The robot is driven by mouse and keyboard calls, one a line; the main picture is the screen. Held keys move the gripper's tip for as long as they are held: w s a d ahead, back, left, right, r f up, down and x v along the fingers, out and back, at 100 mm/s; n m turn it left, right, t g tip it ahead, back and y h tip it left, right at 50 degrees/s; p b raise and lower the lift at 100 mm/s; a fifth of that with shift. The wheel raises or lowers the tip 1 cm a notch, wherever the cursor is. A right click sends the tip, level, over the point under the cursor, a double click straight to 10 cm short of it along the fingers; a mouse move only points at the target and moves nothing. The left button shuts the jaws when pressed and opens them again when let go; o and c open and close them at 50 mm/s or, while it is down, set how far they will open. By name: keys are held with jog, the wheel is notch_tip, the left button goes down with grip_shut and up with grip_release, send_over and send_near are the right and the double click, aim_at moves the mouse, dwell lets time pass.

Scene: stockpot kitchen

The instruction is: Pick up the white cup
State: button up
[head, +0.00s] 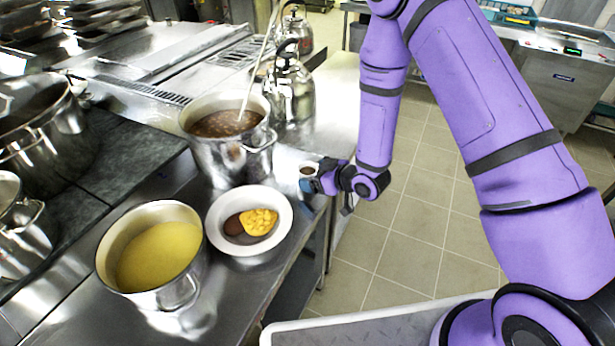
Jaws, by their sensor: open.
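The white cup (307,168) is small in the head view, with something brown inside its rim. It stands near the right edge of the steel counter, right of the stockpot of brown food. My gripper (311,185) is open at the cup, reaching in from the right with its blue fingers low. The fingers and wrist hide much of the cup's lower part. I cannot tell whether the fingers touch it or sit on both sides of it.
A stockpot (230,157) with brown food and a ladle stands just left of the cup. A white bowl (215,222) of food and a pot of yellow soup (188,283) are nearer. Steel kettles (288,95) stand behind. The tiled floor (410,225) to the right is clear.

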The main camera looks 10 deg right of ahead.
jog(key=shift+x, duration=1.65)
jog(key=c, duration=1.1)
jog(key=shift+r, duration=0.1)
notch_tip(320, 180, up, 10)
